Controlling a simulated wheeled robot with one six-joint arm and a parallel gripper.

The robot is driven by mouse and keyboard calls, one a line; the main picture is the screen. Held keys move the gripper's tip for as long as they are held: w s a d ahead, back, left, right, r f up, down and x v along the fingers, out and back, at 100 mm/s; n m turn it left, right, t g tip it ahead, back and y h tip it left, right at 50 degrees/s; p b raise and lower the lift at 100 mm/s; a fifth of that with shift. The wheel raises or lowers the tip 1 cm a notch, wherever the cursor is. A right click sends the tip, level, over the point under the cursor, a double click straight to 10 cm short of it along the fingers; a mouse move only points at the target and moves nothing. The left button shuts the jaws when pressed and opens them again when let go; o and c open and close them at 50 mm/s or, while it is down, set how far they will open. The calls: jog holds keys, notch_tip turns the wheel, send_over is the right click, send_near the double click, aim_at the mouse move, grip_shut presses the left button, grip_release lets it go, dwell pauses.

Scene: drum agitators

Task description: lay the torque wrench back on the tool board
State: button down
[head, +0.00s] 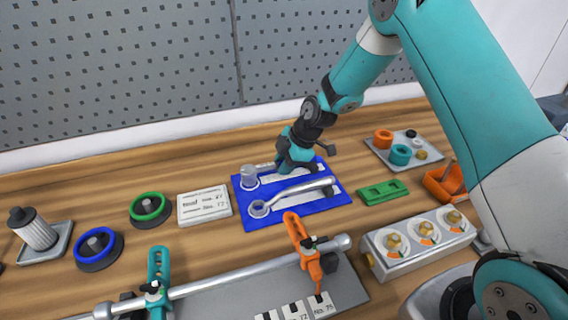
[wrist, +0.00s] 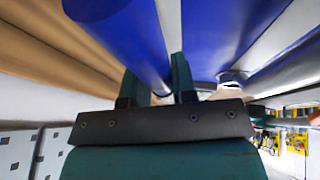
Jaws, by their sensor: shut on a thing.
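The blue tool board (head: 240,214) lies flat on the wooden bench, with pale outlines on it. My gripper (head: 288,164) is over the board's far half, shut on the torque wrench. The wrench's grey shaft (head: 265,166) shows to the left of my gripper; the rest of it is mostly hidden. In the wrist view a blue rounded bar, seemingly the wrench handle (wrist: 130,45), runs at my fingers. I cannot tell whether the wrench touches the board. A silver ring-ended wrench (head: 300,189) lies across the board's near half.
A green part (head: 382,192) and a tray of rings (head: 420,158) are right of the board. A white label plate (head: 205,205) is to its left. A clamped rod (head: 215,283) with an orange clamp (head: 306,250) lies in front. A perforated wall (head: 120,70) stands behind.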

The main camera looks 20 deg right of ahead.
jog(key=shift+f, duration=0.2)
jog(key=c, duration=0.8)
grip_release()
jog(key=shift+c, duration=0.2)
jog(key=b+v, duration=0.3)
jog(key=v, duration=1.4)
jog(key=s+a+r+m+g, duration=0.1)
jog(key=s+a+r+m, duration=0.2)
jog(key=s+a, duration=0.3)
jog(key=s+a+r+m, duration=0.2)
jog(key=s+a+m, duration=0.1)
jog(key=s, duration=0.6)
jog(key=s+a+m, duration=0.1)
jog(key=s+m, duration=0.1)
jog(key=s, duration=0.5)
jog(key=s+a+m+g, duration=0.1)
jog(key=s+m, duration=0.2)
jog(key=s, duration=0.4)
jog(key=shift+s+a+h, duration=0.3)
jog(key=shift+s+a, duration=0.1)
